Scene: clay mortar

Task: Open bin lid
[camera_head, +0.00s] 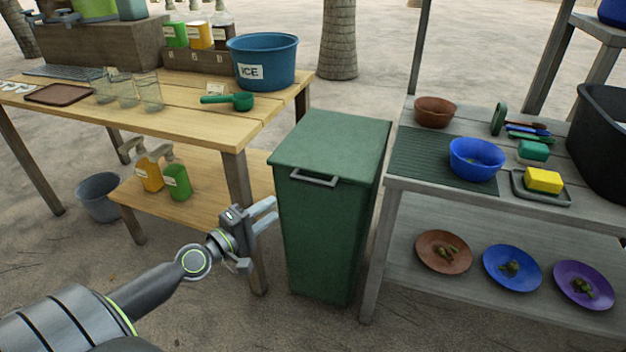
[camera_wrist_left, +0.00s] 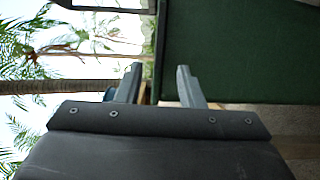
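The green bin (camera_head: 325,235) stands on the sand between two tables. Its flat lid (camera_head: 335,142) is closed, with a grey bar handle (camera_head: 314,180) on the front edge. My left gripper (camera_head: 262,238) is open and empty, left of the bin's front, lower than the handle and apart from it. In the left wrist view, the two fingers (camera_wrist_left: 158,88) are spread with nothing between them. The green bin wall (camera_wrist_left: 235,55) fills the upper right there, and a grey bar that looks like the handle (camera_wrist_left: 105,8) crosses the top. My right gripper is not in view.
A wooden table (camera_head: 190,122) with an ice tub (camera_head: 262,62) and a green scoop (camera_head: 228,101) stands left of the bin. A grey wash table (camera_head: 400,193) with bowls and plates stands close on its right. The sand in front of the bin is clear.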

